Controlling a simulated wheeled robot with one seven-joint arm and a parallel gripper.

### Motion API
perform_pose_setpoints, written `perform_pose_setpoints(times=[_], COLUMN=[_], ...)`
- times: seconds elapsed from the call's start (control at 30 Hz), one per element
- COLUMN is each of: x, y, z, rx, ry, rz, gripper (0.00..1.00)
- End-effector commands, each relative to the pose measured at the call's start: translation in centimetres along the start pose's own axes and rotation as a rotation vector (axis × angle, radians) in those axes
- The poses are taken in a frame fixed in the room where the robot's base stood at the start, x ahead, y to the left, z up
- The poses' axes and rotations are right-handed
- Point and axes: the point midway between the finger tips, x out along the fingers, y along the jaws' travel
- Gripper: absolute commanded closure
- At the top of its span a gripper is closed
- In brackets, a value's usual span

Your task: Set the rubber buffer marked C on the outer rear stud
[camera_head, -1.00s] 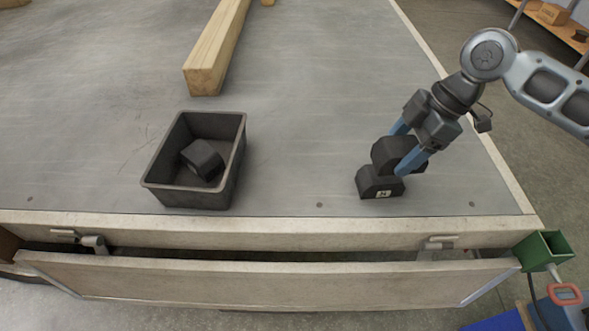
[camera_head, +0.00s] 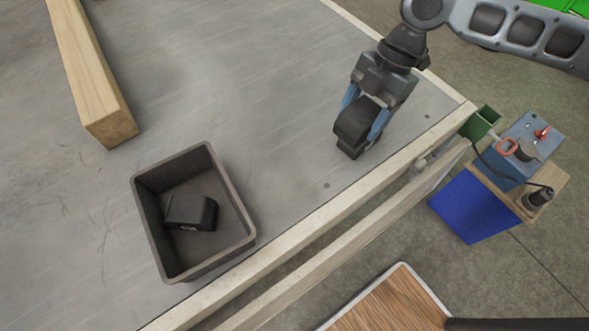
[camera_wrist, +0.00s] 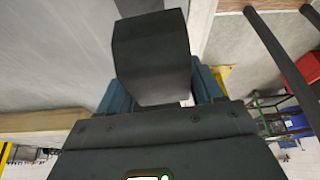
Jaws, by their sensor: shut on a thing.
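My gripper (camera_head: 364,110) has its blue fingers shut on a black buffer (camera_head: 357,118), near the corner of the grey trailer deck (camera_head: 250,90). The held buffer also shows between the fingers in the wrist view (camera_wrist: 152,55). A second dark block (camera_head: 349,151) shows just below the held buffer, mostly hidden by it; I cannot tell whether they touch. Another black buffer (camera_head: 203,214) lies in the dark open crate (camera_head: 247,238). I cannot read a letter C on any of them. I cannot make out the outer rear stud.
A wooden beam (camera_head: 92,75) lies on the deck at the upper left. A pale edge rail and a lowered side board (camera_head: 340,235) run along the deck. A blue toolbox (camera_head: 518,150) stands on a stand beyond it. The deck between crate and gripper is clear.

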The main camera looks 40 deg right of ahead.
Motion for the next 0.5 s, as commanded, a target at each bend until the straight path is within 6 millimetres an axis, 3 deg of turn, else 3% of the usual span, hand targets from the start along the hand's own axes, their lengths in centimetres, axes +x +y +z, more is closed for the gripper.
perform_pose_setpoints(times=[0.27, 0.5], x=[0.7, 4.8], y=[0.2, 1.4], z=[-0.5, -3.6], rx=[-0.003, -0.004], ry=[0.0, 0.003], rz=[-0.001, -0.002], gripper=[0.75, 0.75])
